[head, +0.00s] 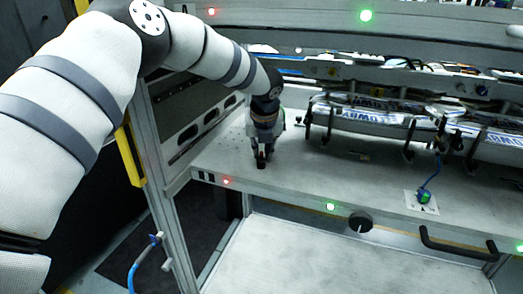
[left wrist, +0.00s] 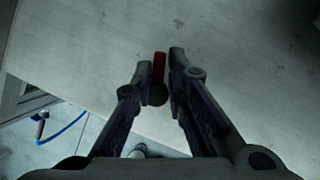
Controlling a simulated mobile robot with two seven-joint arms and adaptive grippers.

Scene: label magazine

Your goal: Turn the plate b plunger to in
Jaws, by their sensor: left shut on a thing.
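My left gripper (head: 261,163) points down at the left end of the grey shelf, close above its surface. In the left wrist view its two fingers (left wrist: 161,72) are closed around a small part with a red upright piece (left wrist: 159,67) and a dark rounded end (left wrist: 158,95). I take this part for the plate b plunger. In the head view the gripper hides it, and no label or in/out mark is readable. My right gripper is not in view.
Clamped packs with blue print (head: 360,113) stand on the shelf to the right. A green-topped part with a blue cable (head: 424,197) sits near the front edge. A black knob (head: 360,222) and black handle (head: 455,246) are on the front. The shelf between is mostly clear.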

